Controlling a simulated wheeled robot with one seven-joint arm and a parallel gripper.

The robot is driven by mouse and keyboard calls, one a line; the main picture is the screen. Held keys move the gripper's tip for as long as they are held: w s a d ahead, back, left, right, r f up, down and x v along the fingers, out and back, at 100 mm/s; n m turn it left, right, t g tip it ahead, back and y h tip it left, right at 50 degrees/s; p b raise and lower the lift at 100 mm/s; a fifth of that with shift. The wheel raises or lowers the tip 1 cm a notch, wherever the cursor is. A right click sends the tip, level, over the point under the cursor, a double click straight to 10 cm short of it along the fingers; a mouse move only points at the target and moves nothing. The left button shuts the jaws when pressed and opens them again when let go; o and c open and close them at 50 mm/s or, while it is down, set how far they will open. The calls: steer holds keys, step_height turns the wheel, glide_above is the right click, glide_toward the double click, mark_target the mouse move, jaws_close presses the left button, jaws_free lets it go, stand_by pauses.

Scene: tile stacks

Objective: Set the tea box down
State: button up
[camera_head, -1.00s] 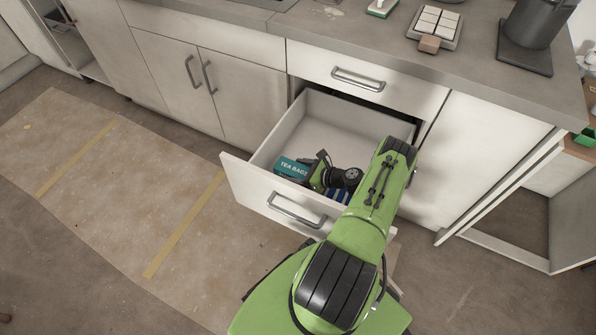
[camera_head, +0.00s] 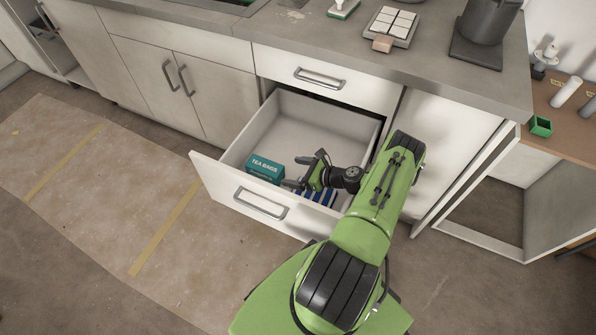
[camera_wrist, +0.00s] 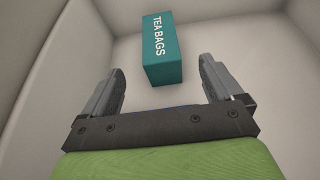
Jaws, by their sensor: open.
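The teal tea box (camera_head: 265,168), lettered "TEA BAGS", rests in the open drawer (camera_head: 228,199), at its left front corner. In the wrist view the tea box (camera_wrist: 162,62) lies on the drawer floor beyond my fingertips, with a gap between them and it. My gripper (camera_head: 296,173) is inside the drawer, to the right of the box. In the wrist view my gripper (camera_wrist: 160,82) is open, its two fingers wide apart with nothing between them.
A blue-and-white striped item (camera_head: 322,196) lies in the drawer under my gripper, partly hidden. The drawer's back floor is clear. The counter (camera_head: 420,60) above holds a tray of white tiles (camera_head: 391,27) and a dark pot (camera_head: 485,25). A closed drawer (camera_head: 320,78) sits above.

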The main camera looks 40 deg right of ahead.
steer(key=shift+r+n, duration=0.3)
steer(key=shift+r, duration=0.05)
steer(key=w+a+r+n+g, duration=0.2)
steer(key=a+r+n+g, duration=0.25)
steer(key=r+n, duration=0.45)
steer(key=w+a+r+n+g, duration=0.25)
steer(key=a+r+n, duration=0.3)
steer(key=r, duration=0.45)
steer(key=s+a+r+n+g+h, duration=0.1)
steer(key=s+a+r+n, duration=0.25)
steer(key=r, duration=0.35)
steer(key=s+a+r+n+g+h, duration=0.1)
steer(key=s+a+r+n+h, duration=0.15)
steer(key=a+r+n, duration=0.3)
steer(key=s+a+r+n+t, duration=0.1)
steer(key=s+a+r+n, duration=0.1)
steer(key=s, duration=0.7)
steer(key=s+a+r+n+t+h, duration=0.1)
steer(key=s+a+r+n, duration=0.1)
steer(key=s+r+n, duration=0.3)
steer(key=s+r, duration=0.1)
steer(key=s, duration=0.3)
steer(key=shift+a, duration=0.3)
steer(key=shift+s+n+h, duration=0.1)
steer(key=shift+n+h, duration=0.15)
